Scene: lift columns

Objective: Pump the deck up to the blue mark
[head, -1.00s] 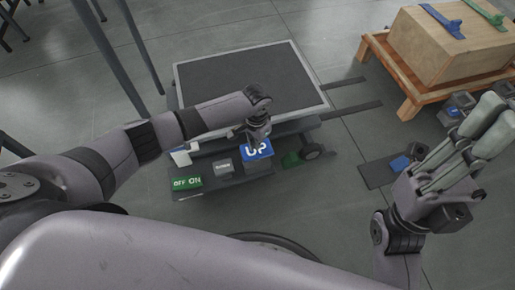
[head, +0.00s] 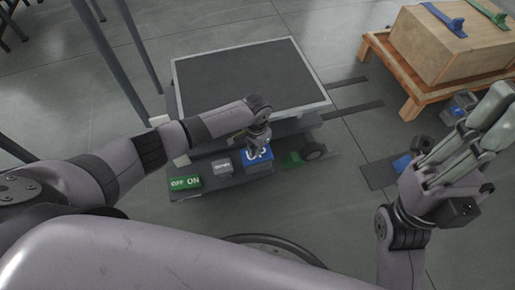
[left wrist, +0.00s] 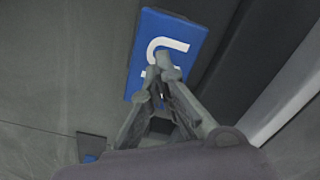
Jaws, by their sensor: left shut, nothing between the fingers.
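The deck is a dark-topped platform with a pale rim (head: 325,103), in the middle of the head view. In front of it is a low pedal unit with a blue UP pedal (head: 268,157), a grey pedal (head: 222,167) and a green OFF/ON panel (head: 185,182). My left gripper (head: 258,151) is shut and empty, pointing down at the UP pedal and covering part of its letters. In the left wrist view its fingertips (left wrist: 165,68) overlap the blue pedal (left wrist: 188,36); contact is unclear. My right gripper (head: 470,145) is raised at the right, away from the deck. I cannot make out a blue height mark.
A wooden crate (head: 430,55) with a blue and a green bracket stands on an orange-brown wooden stand (head: 372,68) at the back right. A dark plate with a blue piece (head: 402,163) lies on the floor beside my right gripper. Dark posts (head: 105,55) stand at the left.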

